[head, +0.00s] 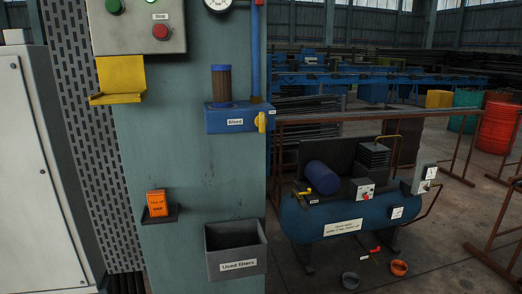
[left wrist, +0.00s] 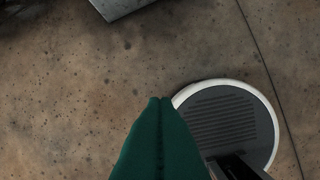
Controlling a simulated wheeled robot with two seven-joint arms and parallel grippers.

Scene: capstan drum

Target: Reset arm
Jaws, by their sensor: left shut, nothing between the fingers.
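My left gripper (left wrist: 160,100) shows in the left wrist view as two green fingers with their tips together and nothing between them. It points down over a bare brown floor (left wrist: 80,80). No arm or gripper of mine can be made out in the head view. My right gripper is in neither view.
A teal column (head: 190,130) ahead carries a control box (head: 135,35), a blue filter unit (head: 235,118), an orange box (head: 156,203) and a grey used-filters bin (head: 235,250). A white cabinet (head: 45,180) is left.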

